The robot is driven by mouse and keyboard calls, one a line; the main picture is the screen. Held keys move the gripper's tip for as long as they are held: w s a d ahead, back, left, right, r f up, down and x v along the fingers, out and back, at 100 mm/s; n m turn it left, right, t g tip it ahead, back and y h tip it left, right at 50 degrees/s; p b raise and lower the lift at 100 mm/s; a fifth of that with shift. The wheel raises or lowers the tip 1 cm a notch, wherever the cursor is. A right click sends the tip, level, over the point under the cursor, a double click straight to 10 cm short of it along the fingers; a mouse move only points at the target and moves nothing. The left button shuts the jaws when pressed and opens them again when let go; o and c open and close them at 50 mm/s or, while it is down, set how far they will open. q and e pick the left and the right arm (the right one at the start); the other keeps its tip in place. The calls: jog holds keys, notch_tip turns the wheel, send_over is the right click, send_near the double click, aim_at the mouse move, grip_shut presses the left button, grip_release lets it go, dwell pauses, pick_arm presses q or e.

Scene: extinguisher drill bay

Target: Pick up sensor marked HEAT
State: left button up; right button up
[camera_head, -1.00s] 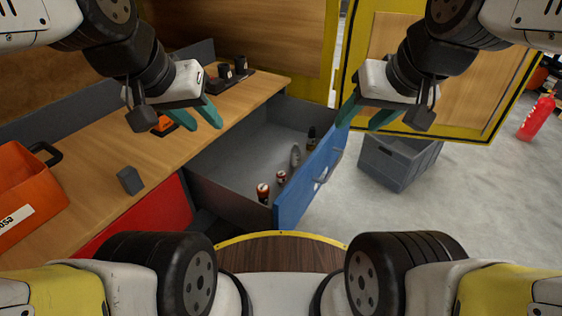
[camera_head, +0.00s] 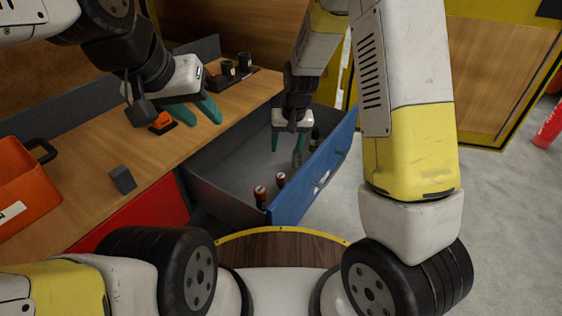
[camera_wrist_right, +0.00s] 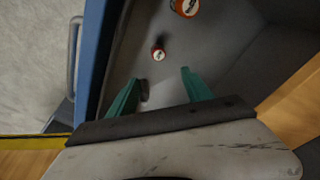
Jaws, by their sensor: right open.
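The open drawer (camera_head: 229,170) with a blue front (camera_head: 310,185) holds small cylinders with orange-and-white tops. One cylinder (camera_head: 260,196) stands at the near end, another (camera_head: 280,179) just beyond it. In the right wrist view a larger-looking one (camera_wrist_right: 186,7) is at the top edge and a smaller one (camera_wrist_right: 158,53) lies ahead of the fingertips. Their lettering is too small to read, so I cannot tell which is HEAT. My right gripper (camera_head: 289,148), also in its wrist view (camera_wrist_right: 160,76), is open and empty over the drawer's far part. My left gripper (camera_head: 205,118) is open above the bench.
A dark object (camera_wrist_right: 143,91) shows beside the left finger in the right wrist view. The wooden bench (camera_head: 150,150) carries an orange box (camera_head: 25,190), a grey block (camera_head: 122,180), an orange item (camera_head: 162,122) and a rack of dark cylinders (camera_head: 235,75). Grey floor lies right of the drawer.

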jog(key=h, duration=0.1)
send_over(281, 176)
jog(key=shift+n, duration=0.4)
jog(key=f, duration=1)
jog(key=shift+s+a+f, duration=0.1)
jog(key=shift+s+f, duration=0.1)
jog(key=shift+s, duration=0.1)
jog(key=f, duration=0.8)
jog(key=shift+w+f, duration=0.1)
jog(key=shift+w, duration=0.3)
grip_shut()
